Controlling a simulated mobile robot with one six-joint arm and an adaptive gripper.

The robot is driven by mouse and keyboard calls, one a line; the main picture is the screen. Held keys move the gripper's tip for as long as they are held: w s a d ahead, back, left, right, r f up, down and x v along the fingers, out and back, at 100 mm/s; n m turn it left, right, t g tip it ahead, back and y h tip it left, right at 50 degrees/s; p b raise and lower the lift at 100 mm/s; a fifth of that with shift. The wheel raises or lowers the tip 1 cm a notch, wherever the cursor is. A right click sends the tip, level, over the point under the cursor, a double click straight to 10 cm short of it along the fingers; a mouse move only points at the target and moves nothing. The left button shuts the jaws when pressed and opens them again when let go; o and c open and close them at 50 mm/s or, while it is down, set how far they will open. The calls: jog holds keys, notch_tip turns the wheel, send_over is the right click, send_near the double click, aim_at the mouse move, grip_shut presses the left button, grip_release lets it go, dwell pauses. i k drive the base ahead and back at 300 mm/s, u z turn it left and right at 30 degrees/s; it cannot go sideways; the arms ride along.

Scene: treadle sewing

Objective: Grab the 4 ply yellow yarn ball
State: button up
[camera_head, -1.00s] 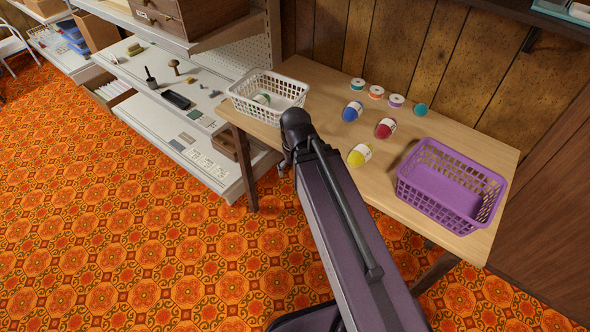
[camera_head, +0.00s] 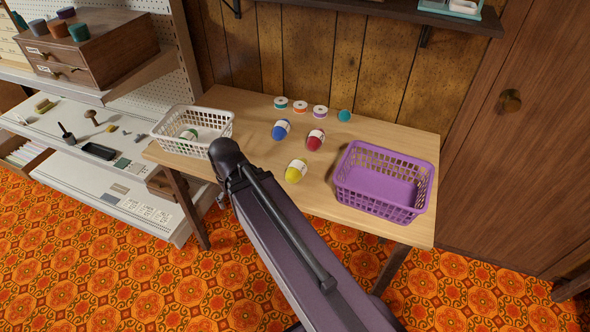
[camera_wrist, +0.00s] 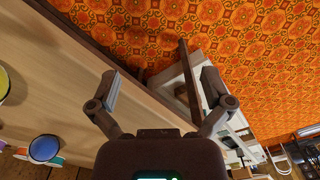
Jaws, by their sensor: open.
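The yellow yarn ball (camera_head: 296,171) with a white label lies on the wooden table (camera_head: 250,185), near its front edge, left of the purple basket. In the wrist view a yellow edge (camera_wrist: 3,84) shows at the far left. My gripper (camera_wrist: 159,88) is open with nothing between its fingers, over the table's front edge, apart from the yellow ball.
A blue yarn ball (camera_head: 281,130) and a red one (camera_head: 315,139) lie behind the yellow ball. Several thread spools stand near the wall. A purple basket (camera_head: 384,181) stands at right. A white basket (camera_head: 192,131) at left holds a green-labelled ball. Shelves stand further left.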

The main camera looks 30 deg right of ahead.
aim_at(295, 172)
jog(key=u, duration=1.2)
jog(key=k, duration=1.2)
jog(key=z, duration=0.65)
